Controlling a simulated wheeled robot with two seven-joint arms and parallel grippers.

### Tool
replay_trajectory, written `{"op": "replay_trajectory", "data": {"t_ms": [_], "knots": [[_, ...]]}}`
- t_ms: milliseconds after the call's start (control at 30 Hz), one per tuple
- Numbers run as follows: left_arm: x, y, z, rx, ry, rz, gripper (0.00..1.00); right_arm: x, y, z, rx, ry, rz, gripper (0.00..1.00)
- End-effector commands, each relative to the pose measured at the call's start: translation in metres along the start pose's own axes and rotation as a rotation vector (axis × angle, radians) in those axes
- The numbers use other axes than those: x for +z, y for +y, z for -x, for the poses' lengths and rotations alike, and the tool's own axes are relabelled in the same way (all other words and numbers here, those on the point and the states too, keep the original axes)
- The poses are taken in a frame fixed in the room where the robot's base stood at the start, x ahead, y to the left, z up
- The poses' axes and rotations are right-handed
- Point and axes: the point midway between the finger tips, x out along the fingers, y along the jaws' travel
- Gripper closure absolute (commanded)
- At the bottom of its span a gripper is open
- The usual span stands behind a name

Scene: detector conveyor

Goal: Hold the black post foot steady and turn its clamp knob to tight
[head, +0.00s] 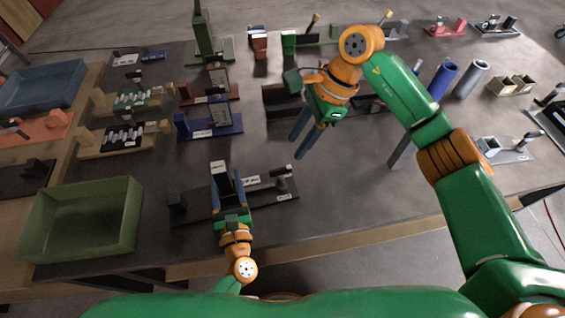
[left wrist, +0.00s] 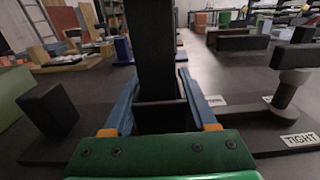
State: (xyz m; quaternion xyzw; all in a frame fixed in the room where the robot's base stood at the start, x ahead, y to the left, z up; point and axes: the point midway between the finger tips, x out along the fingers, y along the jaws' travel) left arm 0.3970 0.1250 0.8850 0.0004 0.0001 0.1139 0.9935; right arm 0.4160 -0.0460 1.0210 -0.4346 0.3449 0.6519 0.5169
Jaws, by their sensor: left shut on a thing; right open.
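The black post foot stands near the table's front edge, a long dark base plate (head: 197,208) with an upright black post (head: 220,168). My left gripper (head: 227,180) is shut on the post, a blue finger on each side; the left wrist view shows the post (left wrist: 153,50) between the fingers. The clamp knob (head: 281,172) stands at the plate's right end. In the left wrist view the knob has a dark crossbar (left wrist: 290,56) on a round stem, beside a TIGHT label (left wrist: 300,139). My right gripper (head: 296,147) is open and empty, above and behind the knob.
A green tray (head: 84,252) stands at the front left and a blue tray (head: 42,90) at the back left. Red and blue stands (head: 208,122) sit behind the post foot. A long dark block (head: 283,100) lies behind my right gripper.

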Motion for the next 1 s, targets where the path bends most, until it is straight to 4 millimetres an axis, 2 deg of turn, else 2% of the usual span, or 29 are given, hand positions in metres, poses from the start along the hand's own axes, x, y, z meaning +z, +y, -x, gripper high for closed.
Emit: {"op": "replay_trajectory", "data": {"t_ms": [100, 300, 433, 667, 700, 800, 867, 1000], "knots": [[0.000, 0.000, 0.000, 0.000, 0.001, -0.001, 1.00, 0.001, 0.001, -0.034, 0.005, -0.001, -0.001, 0.56], [0.000, 0.000, 0.000, 0.000, 0.001, -0.002, 1.00, 0.000, 0.001, -0.076, 0.003, 0.000, -0.002, 0.56], [0.000, 0.000, 0.000, 0.000, 0.001, -0.002, 1.00, 0.000, 0.001, -0.087, 0.000, 0.001, -0.001, 0.56], [0.000, 0.000, 0.000, 0.000, 0.001, -0.002, 1.00, 0.000, 0.000, -0.089, -0.001, 0.002, -0.001, 0.56], [0.000, 0.000, 0.000, 0.000, 0.001, -0.002, 1.00, 0.000, 0.000, -0.089, -0.001, 0.003, -0.001, 0.59], [0.000, 0.000, 0.000, 0.000, 0.001, -0.002, 1.00, 0.000, 0.000, -0.089, -0.001, 0.002, -0.001, 0.86], [0.000, 0.000, 0.000, -0.001, 0.001, -0.002, 1.00, 0.000, 0.000, -0.089, -0.001, 0.002, -0.002, 1.00], [0.000, 0.000, 0.000, 0.000, 0.001, -0.002, 1.00, 0.000, 0.000, -0.089, -0.001, 0.002, -0.002, 1.00]]}}
